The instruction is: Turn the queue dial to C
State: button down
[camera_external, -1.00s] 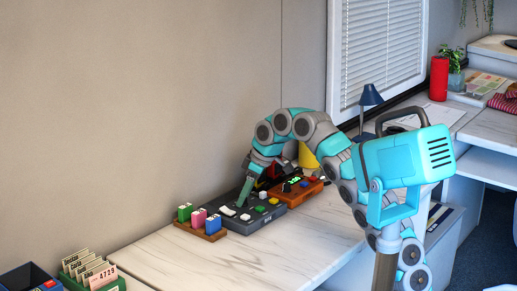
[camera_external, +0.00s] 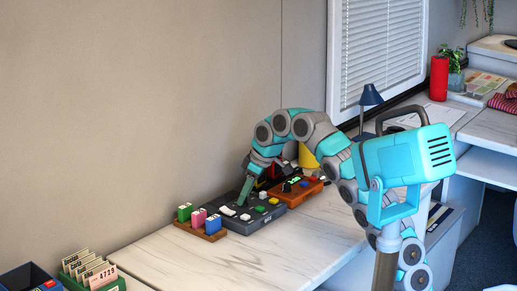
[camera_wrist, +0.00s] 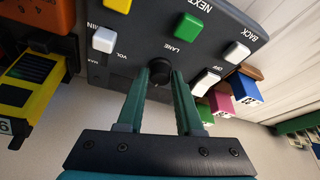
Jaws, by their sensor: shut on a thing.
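The dial, a round black knob (camera_wrist: 160,72), stands on a dark grey control panel (camera_wrist: 140,40) in the wrist view. My gripper (camera_wrist: 160,82) has its two green fingers on either side of the knob and is shut on it. The knob's pointer and the letters round it cannot be made out. In the external view the panel (camera_external: 268,222) lies on the marble-like desk, and my gripper (camera_external: 242,200) reaches down to it from above.
White, yellow and green buttons and a white rocker switch (camera_wrist: 205,82) share the panel. A holder with green, pink and blue blocks (camera_external: 200,229) stands left of it. An orange device (camera_external: 300,189) sits to its right. The front desk top is clear.

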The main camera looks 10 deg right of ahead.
jog(key=m, duration=0.1)
jog(key=m+t+p, duration=0.1)
jog(key=shift+s+a+r+m, duration=0.1)
jog(key=shift+r+m, duration=0.1)
jog(key=shift+m, duration=0.1)
jog(key=shift+a+f+m+t+h+p, duration=0.1)
jog(key=shift+m+t+h+p, duration=0.25)
jog(key=shift+m, duration=0.8)
jog(key=shift+m+t+h+p, duration=0.15)
jog(key=shift+m+h, duration=0.4)
jog(key=shift+m, duration=0.6)
jog(key=c, duration=0.6)
grip_release()
jog(key=shift+o, duration=0.2)
jog(key=v, duration=0.7)
jog(key=shift+s+r, duration=0.2)
jog(key=shift+r, duration=0.05)
